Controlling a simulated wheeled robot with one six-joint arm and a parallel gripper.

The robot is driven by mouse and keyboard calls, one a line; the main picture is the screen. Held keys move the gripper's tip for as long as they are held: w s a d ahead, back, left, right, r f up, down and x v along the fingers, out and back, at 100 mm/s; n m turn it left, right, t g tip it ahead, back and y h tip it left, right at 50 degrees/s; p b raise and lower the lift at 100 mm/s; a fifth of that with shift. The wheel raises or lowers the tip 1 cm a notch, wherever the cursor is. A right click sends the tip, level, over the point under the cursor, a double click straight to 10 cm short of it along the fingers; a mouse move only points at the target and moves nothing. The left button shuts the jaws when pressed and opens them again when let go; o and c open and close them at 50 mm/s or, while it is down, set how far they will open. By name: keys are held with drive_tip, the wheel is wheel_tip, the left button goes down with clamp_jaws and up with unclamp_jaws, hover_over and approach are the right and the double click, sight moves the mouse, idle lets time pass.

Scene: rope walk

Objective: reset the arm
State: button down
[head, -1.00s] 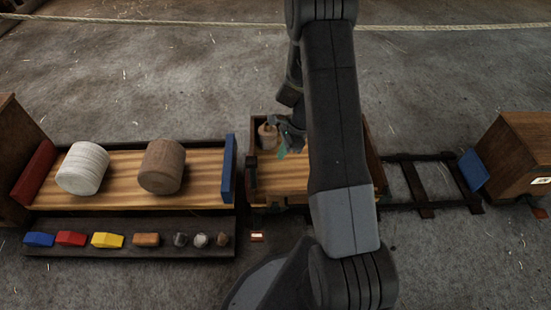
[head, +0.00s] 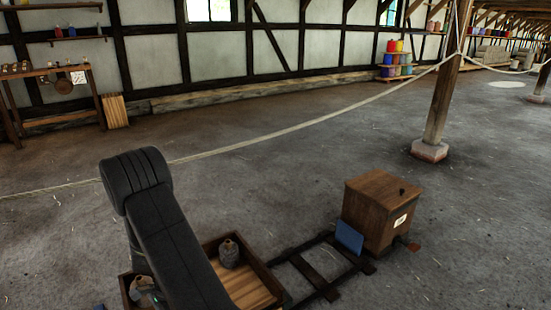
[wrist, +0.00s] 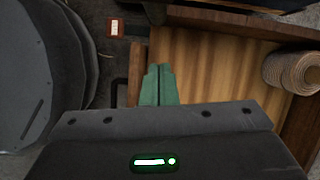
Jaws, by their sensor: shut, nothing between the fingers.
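My gripper (wrist: 158,85) shows in the wrist view with its green fingers together and nothing between them. It is above the left part of a wooden-floored tray (wrist: 215,60), near the tray's edge. In the head view my dark arm crosses the same tray (head: 268,275) at the bottom, and the gripper cannot be made out there.
Track (head: 318,265) leads to a wooden box (head: 382,212) with a blue panel (head: 349,237). A rope (head: 290,130) spans the open floor behind.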

drive_tip(key=shift+s+a+f, duration=0.7)
drive_tip(key=shift+s+a, duration=0.2)
drive_tip(key=shift+a, duration=0.05)
drive_tip(key=shift+s+a+f, duration=0.7)
drive_tip(key=shift+s+a, duration=0.2)
